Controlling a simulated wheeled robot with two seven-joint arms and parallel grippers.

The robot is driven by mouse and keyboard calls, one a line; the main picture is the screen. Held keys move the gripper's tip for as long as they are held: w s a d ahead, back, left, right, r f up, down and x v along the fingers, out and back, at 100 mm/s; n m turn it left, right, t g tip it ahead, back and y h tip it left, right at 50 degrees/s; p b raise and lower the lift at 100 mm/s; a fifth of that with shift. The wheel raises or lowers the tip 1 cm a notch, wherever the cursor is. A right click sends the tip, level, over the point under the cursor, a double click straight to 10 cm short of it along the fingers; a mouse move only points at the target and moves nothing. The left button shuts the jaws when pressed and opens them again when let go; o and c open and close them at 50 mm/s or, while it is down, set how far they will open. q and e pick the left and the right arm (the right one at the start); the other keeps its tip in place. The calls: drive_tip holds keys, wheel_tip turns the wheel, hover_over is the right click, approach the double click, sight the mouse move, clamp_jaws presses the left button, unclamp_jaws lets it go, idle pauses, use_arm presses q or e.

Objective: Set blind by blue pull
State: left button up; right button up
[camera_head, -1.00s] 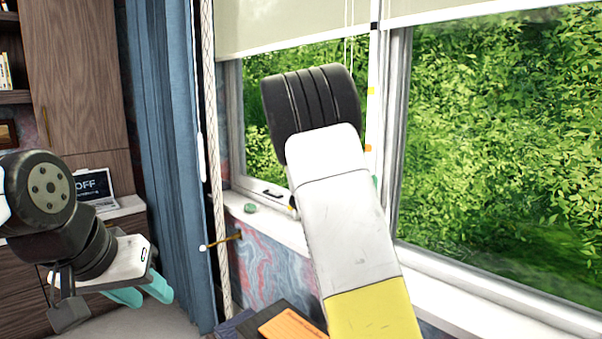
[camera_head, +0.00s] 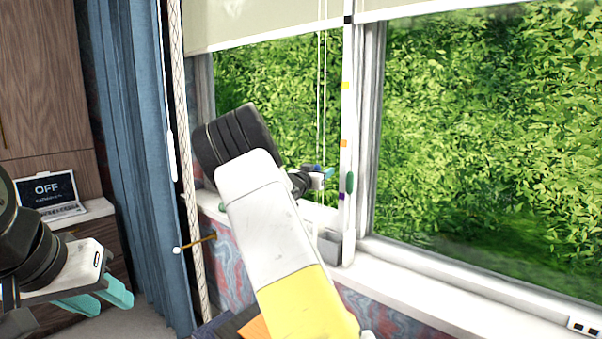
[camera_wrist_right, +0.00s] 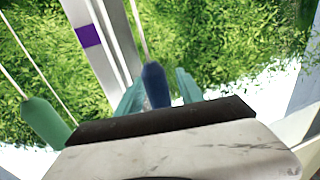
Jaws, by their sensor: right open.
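The blue pull (camera_wrist_right: 155,84) hangs on a cord between the two teal fingers of my open right gripper (camera_wrist_right: 158,90) in the wrist view. I cannot tell whether a finger touches it. In the head view the blue pull (camera_head: 328,171) is a small spot at my right gripper (camera_head: 320,178), mostly hidden by the wrist. The green pull (camera_wrist_right: 45,122) hangs apart to the left in the wrist view and shows at the window post in the head view (camera_head: 349,183). The beige blind (camera_head: 265,20) is partly lowered. My left gripper (camera_head: 100,297) is open and empty at lower left.
The window post carries black, yellow (camera_head: 346,86), orange (camera_head: 344,143) and purple (camera_head: 341,197) marks. A second blind (camera_head: 400,8) hangs at right. The white sill (camera_head: 440,275) runs below. A blue curtain (camera_head: 135,150) and a laptop reading OFF (camera_head: 48,195) are at left.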

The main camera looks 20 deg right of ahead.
clamp_jaws()
idle(1.4)
